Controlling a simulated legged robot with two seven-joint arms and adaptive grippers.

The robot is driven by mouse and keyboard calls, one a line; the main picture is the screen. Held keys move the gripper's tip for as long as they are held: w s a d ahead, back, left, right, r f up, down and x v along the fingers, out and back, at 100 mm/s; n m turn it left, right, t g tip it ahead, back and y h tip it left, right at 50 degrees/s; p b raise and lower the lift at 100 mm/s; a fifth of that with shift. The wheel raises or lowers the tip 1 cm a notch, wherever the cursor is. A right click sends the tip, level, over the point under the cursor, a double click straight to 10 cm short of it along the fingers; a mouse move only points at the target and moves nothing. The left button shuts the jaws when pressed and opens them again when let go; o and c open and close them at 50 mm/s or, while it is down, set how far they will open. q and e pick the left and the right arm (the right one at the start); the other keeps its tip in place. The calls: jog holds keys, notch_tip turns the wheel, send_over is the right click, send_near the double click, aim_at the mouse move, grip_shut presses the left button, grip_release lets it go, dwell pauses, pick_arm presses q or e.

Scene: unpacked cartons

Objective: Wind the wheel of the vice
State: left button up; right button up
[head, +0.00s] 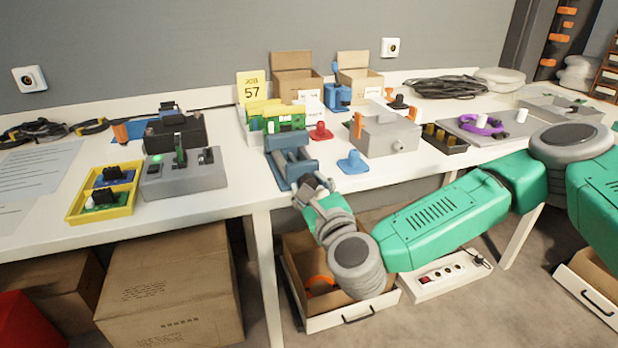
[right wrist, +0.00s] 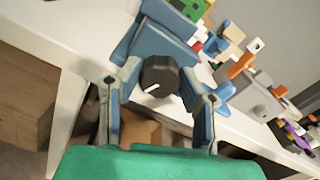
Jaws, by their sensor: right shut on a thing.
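The blue vice (head: 288,158) stands at the front edge of the white table, left of the middle in the head view. It also shows at the top of the right wrist view (right wrist: 155,45). Its wheel (right wrist: 158,77) is a dark knob with a white mark, facing me at the vice's front. My right gripper (head: 312,186) is at the front of the vice and hides the wheel in the head view. In the right wrist view its two fingers (right wrist: 160,82) are shut on the wheel, one on each side. My left gripper is not in view.
A blue knobbed piece (head: 353,162) and a grey box (head: 388,136) stand right of the vice. A grey switch box (head: 185,178) and a yellow tray (head: 103,195) are to its left. An open drawer-like box (head: 350,318) lies below my right arm.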

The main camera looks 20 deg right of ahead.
jog(key=n+p, duration=0.2)
jog(key=n, duration=0.1)
jog(key=shift+n, duration=0.4)
jog(key=n+p, duration=0.3)
jog(key=n, duration=0.1)
jog(key=shift+a+n, duration=0.1)
jog(key=shift+n, duration=0.2)
jog(key=n+p, duration=0.3)
jog(key=n, duration=0.3)
jog(key=n+p, duration=0.3)
jog(key=n, duration=0.4)
jog(key=n+p, duration=0.4)
jog(key=n, duration=0.3)
jog(key=shift+s+f, duration=0.2)
jog(key=shift+f, duration=0.15)
jog(key=o, duration=1.1)
jog(key=shift+o, duration=0.2)
jog(key=shift+w, duration=0.15)
